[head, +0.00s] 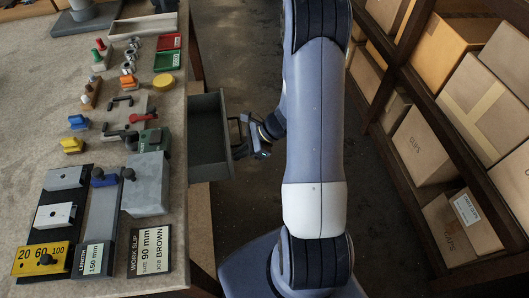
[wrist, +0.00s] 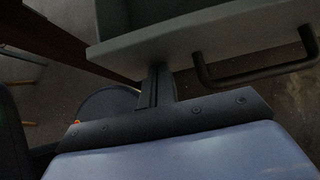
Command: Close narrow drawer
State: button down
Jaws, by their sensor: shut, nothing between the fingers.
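The narrow drawer (head: 208,163) is a dark grey open-topped box. It stands pulled out from the right side of the workbench, and its inside looks empty. In the wrist view its grey front (wrist: 215,45) spans the top, with a dark bar handle (wrist: 262,74) at the right. My gripper (head: 240,152) is at the outer face of the drawer, on the side away from the bench. In the wrist view the shut fingers (wrist: 158,82) reach up to the drawer front, left of the handle. I cannot tell whether they touch it.
The workbench top (head: 38,125) holds several small parts, a green bin (head: 167,61), a grey block (head: 147,183) and a work slip card (head: 150,249). A shelf with cardboard boxes (head: 427,143) stands at the right. Floor shows between bench and shelf.

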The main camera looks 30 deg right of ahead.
jog(key=b, duration=0.2)
send_over(201, 159)
jog(key=s, duration=0.5)
jog(key=shift+w+a, duration=0.1)
jog(key=shift+w, duration=0.15)
jog(key=shift+w+a+b, duration=0.2)
jog(key=shift+a+b, duration=0.1)
jog(key=shift+a, duration=0.3)
jog(key=shift+r, duration=0.1)
jog(key=shift+a, duration=0.1)
